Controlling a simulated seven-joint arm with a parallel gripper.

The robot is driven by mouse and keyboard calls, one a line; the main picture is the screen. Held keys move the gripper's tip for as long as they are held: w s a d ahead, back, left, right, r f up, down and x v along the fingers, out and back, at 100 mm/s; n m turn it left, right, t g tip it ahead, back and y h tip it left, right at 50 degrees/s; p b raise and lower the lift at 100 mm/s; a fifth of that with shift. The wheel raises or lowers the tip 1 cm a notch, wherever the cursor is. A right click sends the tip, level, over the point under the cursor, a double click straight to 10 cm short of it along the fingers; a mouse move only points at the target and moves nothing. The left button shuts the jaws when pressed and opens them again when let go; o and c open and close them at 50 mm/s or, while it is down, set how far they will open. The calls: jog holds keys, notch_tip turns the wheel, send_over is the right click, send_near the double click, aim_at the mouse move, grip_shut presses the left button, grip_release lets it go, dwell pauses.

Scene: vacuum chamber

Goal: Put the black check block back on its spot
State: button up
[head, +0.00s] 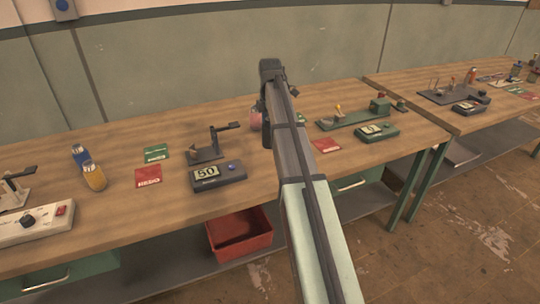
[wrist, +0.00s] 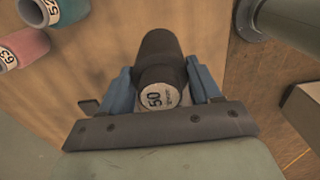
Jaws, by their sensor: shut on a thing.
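The black check block (wrist: 157,50) is a dark cylinder with a white end label reading 50, seen in the wrist view. My gripper (wrist: 163,78) is shut on it, with one blue finger on each side. Wood shows behind the block; I cannot tell whether the block touches it. In the head view my arm hides the gripper and the block. A dark device with a display reading 50 (head: 218,176) sits left of my arm, with a small dark stand (head: 207,150) behind it. I cannot make out the block's spot.
A pink cylinder (wrist: 22,48) marked 63 and a teal cylinder (wrist: 58,10) are close left of the block. The bench (head: 110,205) holds cards, a blue-yellow bottle (head: 90,168) and, right of my arm, a green device (head: 376,131). A red bin (head: 240,235) is below.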

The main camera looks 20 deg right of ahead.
aim_at(270, 145)
notch_tip(270, 145, down, 9)
dwell(0.5)
jog(key=shift+f, duration=0.2)
jog(key=o, duration=1.4)
notch_tip(270, 145, up, 12)
jog(key=shift+r, duration=0.2)
